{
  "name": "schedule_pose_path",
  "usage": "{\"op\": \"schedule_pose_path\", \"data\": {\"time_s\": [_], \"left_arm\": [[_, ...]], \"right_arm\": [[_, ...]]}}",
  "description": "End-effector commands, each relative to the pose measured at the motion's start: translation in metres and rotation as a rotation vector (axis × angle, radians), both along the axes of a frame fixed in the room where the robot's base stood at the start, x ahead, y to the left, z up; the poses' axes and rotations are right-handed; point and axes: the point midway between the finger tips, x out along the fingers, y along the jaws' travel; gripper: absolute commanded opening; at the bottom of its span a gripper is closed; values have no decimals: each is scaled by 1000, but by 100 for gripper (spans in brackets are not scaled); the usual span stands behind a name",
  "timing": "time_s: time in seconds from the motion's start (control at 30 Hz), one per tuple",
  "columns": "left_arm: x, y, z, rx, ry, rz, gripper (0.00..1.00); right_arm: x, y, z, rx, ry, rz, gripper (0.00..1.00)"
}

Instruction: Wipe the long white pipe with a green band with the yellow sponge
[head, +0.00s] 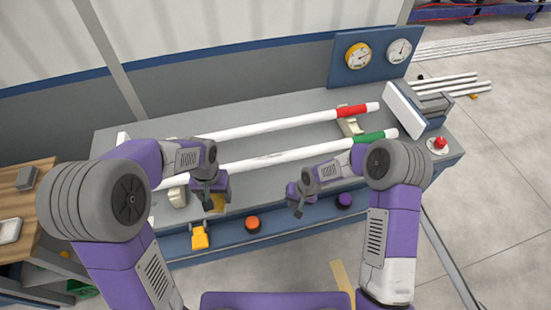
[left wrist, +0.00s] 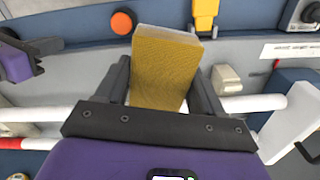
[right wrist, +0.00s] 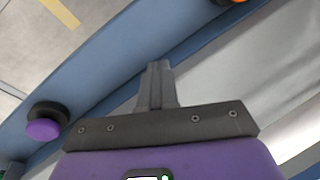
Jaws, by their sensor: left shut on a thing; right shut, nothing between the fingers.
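The long white pipe with a green band (head: 270,158) lies along the bench on supports, with its green band near the right end. In the left wrist view a white pipe (left wrist: 258,103) passes behind the left gripper. My left gripper (head: 214,200) is shut on the yellow sponge (left wrist: 165,65); the sponge also shows in the head view (head: 218,203), on the front side of the green-banded pipe. I cannot tell whether it touches anything. My right gripper (right wrist: 158,85) is shut and empty, and in the head view it hangs over the bench's front (head: 296,203).
A white pipe with a red band (head: 290,123) lies behind, roughly parallel. Along the front edge are a yellow part (head: 200,238), an orange button (head: 252,223) and a purple button (head: 344,200). A tilted white panel (head: 405,108) and a red button (head: 441,142) stand at right.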

Motion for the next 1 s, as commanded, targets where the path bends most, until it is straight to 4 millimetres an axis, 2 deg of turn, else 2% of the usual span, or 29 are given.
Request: {"op": "schedule_pose_path", "data": {"time_s": [0.03, 0.1, 0.3, 0.4, 0.53, 0.63, 0.73, 1.0], "left_arm": [[0, 0, 0, 0, 0, 0, 43], [0, 0, 0, 0, 0, 0, 43], [0, 0, 0, 0, 0, 0, 43], [0, 0, 0, 0, 0, 0, 43], [0, 0, 0, 0, 0, 0, 43], [0, 0, 0, 0, 0, 0, 43], [0, 0, -2, 0, 0, 0, 43], [0, 0, -17, 0, 0, 0, 43]], "right_arm": [[20, 3, 14, -27, -23, 2, 0], [43, 5, 34, -70, -43, -6, 0], [101, 6, 100, -201, -118, -72, 0], [119, 5, 129, -252, -152, -115, 0], [133, 3, 157, -295, -185, -162, 0], [138, 2, 168, -312, -198, -185, 0], [140, 2, 170, -321, -202, -193, 0], [140, 2, 146, -320, -200, -194, 0]]}}
